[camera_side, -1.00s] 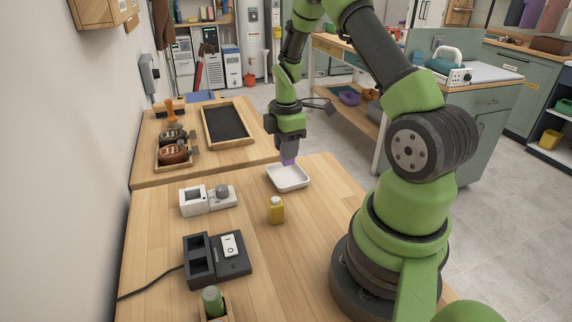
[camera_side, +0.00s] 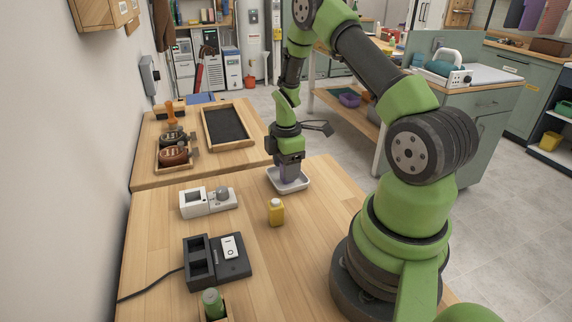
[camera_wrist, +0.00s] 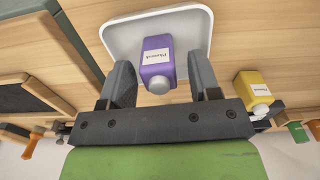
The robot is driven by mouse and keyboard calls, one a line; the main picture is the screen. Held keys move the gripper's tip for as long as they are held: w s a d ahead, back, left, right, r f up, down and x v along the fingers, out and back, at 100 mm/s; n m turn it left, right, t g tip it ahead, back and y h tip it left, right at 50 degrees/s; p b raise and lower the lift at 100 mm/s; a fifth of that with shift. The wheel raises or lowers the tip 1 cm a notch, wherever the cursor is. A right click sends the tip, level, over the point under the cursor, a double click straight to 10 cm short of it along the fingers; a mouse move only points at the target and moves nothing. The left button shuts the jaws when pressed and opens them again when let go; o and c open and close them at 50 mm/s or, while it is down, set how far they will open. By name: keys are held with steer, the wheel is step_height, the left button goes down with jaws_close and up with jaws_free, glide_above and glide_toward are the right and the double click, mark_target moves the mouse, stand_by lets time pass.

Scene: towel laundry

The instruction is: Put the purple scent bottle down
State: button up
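The purple scent bottle (camera_wrist: 158,58) with a white label and a pale cap is over the white tray (camera_wrist: 112,40) in the wrist view. It appears to rest in the tray. My gripper (camera_wrist: 158,68) is open around it, with a visible gap between the bottle and each finger. In the side view my gripper (camera_side: 290,170) points down, low over the white tray (camera_side: 300,188). The bottle is mostly hidden there by the gripper.
A yellow bottle (camera_side: 276,212) stands just in front of the tray. A white device (camera_side: 207,201), a black charger-like unit (camera_side: 217,260) and a green bottle (camera_side: 213,303) are at the left and front. The wood right of the yellow bottle is clear.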

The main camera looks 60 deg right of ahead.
steer(key=shift+r, duration=0.1)
step_height(320, 180, up, 12)
steer(key=s+a+r+m+t, duration=0.25)
steer(key=a+r+m, duration=0.35)
steer(key=a+r, duration=0.6)
steer(key=s+a+r+m+t+y, duration=0.2)
steer(key=s+a+r+m+t, duration=0.2)
steer(key=s+a+m, duration=0.3)
steer(key=s+a, duration=0.2)
steer(key=s, duration=0.1)
steer(key=shift+a+m+t, duration=0.3)
steer(key=shift+m+t, duration=0.05)
steer(key=shift+m, duration=0.05)
